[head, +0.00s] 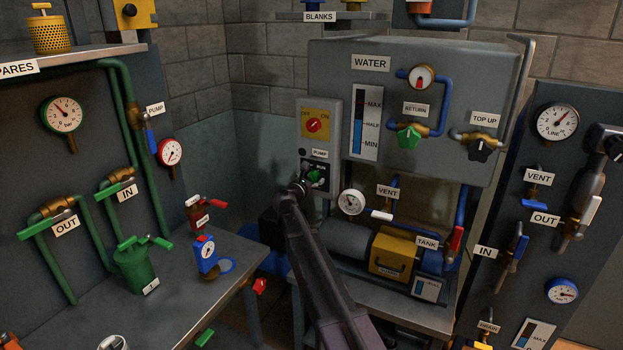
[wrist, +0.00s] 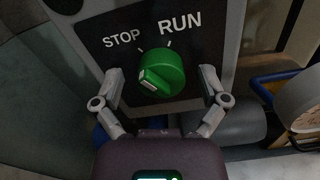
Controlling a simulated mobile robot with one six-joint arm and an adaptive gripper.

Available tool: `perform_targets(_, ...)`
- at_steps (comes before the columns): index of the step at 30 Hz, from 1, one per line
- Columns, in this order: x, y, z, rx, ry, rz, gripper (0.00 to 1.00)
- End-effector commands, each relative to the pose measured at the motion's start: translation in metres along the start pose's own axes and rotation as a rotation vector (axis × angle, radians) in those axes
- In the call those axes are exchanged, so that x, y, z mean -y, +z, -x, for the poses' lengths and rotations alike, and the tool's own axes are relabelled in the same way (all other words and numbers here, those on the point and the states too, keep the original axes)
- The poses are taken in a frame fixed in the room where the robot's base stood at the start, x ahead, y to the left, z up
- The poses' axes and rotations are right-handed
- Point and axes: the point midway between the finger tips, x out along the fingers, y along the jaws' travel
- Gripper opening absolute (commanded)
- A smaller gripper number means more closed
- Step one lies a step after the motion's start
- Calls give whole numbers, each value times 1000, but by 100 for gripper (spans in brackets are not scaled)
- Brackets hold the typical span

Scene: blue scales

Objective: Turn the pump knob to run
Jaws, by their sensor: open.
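The green pump knob (wrist: 165,68) is on a dark plate marked STOP on the left and RUN on the right. A white mark shows on the lower-left end of its raised grip; I cannot tell for certain which label it stands for. In the head view the knob (head: 314,175) sits low on the grey switch panel, below the PUMP label. My gripper (wrist: 161,80) is open, one finger on each side of the knob, with visible gaps to it. In the head view my gripper (head: 302,187) is at the knob's lower left and partly covers the plate.
A red OFF/ON switch (head: 314,125) on a yellow plate sits above the knob. A gauge (head: 351,202) and the VENT pipe stand to the right. The workbench (head: 190,315) with a green canister (head: 134,268) and a blue device (head: 206,256) is to the left.

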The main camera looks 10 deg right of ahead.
Motion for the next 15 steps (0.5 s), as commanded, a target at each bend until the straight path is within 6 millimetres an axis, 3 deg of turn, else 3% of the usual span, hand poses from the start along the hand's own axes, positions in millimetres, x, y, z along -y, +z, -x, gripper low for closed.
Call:
perform_targets(1, 0, 0, 0, 0, 0, 0, 93)
perform_targets(9, 0, 0, 0, 0, 0, 0, 13)
perform_targets(15, -1, 0, 0, 0, 1, -2, 11)
